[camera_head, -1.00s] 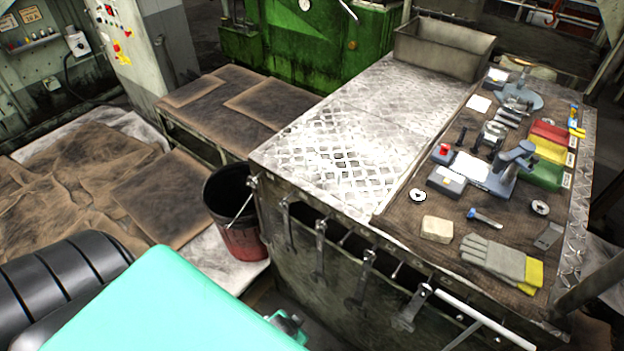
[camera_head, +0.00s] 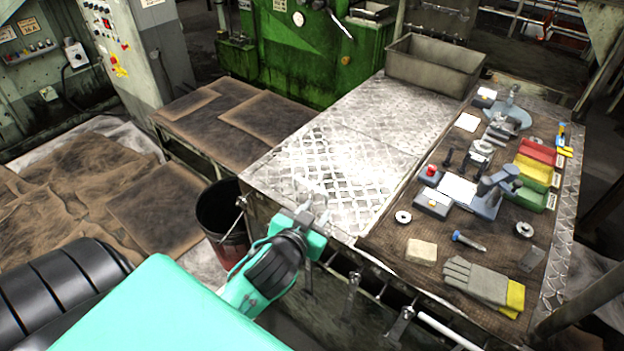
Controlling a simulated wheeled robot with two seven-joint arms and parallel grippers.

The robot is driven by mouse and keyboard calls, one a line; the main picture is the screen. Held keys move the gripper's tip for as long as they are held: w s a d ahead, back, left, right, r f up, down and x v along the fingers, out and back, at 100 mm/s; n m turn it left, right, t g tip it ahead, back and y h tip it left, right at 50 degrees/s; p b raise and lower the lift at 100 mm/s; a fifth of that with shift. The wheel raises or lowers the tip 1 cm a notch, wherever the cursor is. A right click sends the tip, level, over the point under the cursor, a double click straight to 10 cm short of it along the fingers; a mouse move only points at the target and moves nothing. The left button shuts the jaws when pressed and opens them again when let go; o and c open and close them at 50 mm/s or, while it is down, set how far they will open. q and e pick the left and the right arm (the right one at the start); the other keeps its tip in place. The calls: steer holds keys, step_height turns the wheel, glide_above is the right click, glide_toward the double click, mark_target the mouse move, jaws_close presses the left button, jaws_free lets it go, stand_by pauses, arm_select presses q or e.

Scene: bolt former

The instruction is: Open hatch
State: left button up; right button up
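No hatch is plainly recognisable. A green machine (camera_head: 285,50) stands at the back with a pale lever-like handle (camera_head: 341,24) at its upper right; I cannot tell whether the hatch is part of it. My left gripper (camera_head: 317,212) is over the near left edge of the metal-topped workbench (camera_head: 345,160), well short of the green machine. Its two small fingers look apart, with nothing seen between them. My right gripper is out of view.
The workbench carries a metal bin (camera_head: 432,66), gloves (camera_head: 480,284), a vise-like tool (camera_head: 492,190) and coloured trays (camera_head: 535,168). A bucket (camera_head: 222,215) stands left of it. A low brown-topped table (camera_head: 215,118) stands in front of the green machine. Control cabinets (camera_head: 125,50) are at left.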

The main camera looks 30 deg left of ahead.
arm_select(q)
steer(key=w+d+r+m+t+h, duration=0.3)
steer(key=r+m+t+h, duration=0.15)
steer(key=r, duration=0.35)
steer(key=w+d+r+m+t+h, duration=0.3)
steer(key=d+r+m+h, duration=0.15)
steer(key=r, duration=0.45)
steer(key=s+d+r+m+g+h, duration=0.1)
steer(key=d+r+m+g+h, duration=0.3)
steer(key=m+h, duration=0.5)
steer(key=g+y, duration=1.6)
glide_toward(313, 185)
steer(key=shift+m, duration=0.4)
steer(key=f, duration=0.2)
steer(key=f+p, duration=0.1)
steer(key=f, duration=0.2)
steer(key=w+f+p, duration=0.1)
steer(key=f, duration=0.1)
steer(key=shift+f, duration=0.4)
steer(key=shift+a, duration=0.1)
